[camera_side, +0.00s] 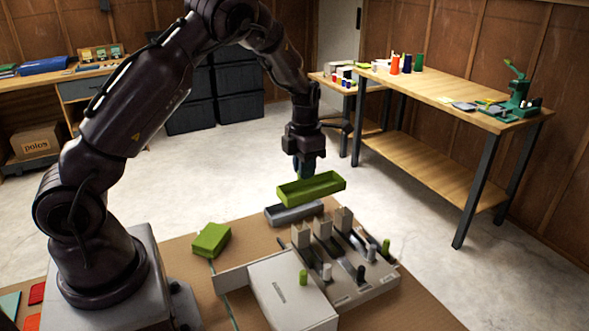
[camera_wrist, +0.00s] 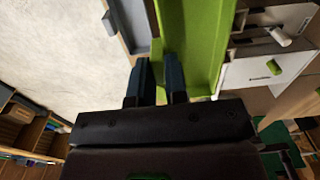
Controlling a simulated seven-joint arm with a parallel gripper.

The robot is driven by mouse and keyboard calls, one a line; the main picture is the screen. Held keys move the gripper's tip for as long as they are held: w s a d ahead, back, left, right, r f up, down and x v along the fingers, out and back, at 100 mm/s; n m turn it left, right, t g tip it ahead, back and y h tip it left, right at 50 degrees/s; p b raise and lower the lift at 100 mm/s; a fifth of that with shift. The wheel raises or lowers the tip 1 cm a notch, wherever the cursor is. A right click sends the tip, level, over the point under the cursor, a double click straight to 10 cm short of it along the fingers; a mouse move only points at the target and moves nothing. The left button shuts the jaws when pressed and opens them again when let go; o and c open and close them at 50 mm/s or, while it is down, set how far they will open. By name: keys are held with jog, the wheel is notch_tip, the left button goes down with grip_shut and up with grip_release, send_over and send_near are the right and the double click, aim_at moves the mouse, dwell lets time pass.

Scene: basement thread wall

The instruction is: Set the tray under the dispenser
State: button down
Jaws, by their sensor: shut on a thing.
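The tray, a long shallow open green one (camera_side: 311,190), hangs above the board, roughly level.
A grey open tray (camera_side: 293,213) lies on the board below the green tray. A green box (camera_side: 211,240) lies left of the dispenser. A wooden workbench (camera_side: 430,90) stands at the back right. The pale floor between is clear.

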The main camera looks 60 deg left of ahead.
aim_at(303, 184)
jog(key=shift+f, duration=4.25)
jog(key=shift+a+f, duration=0.15)
jog(key=shift+f, duration=1.5)
jog(key=c, duration=1.1)
grip_release()
jog(key=shift+o, duration=0.2)
jog(key=shift+r, duration=3.5)
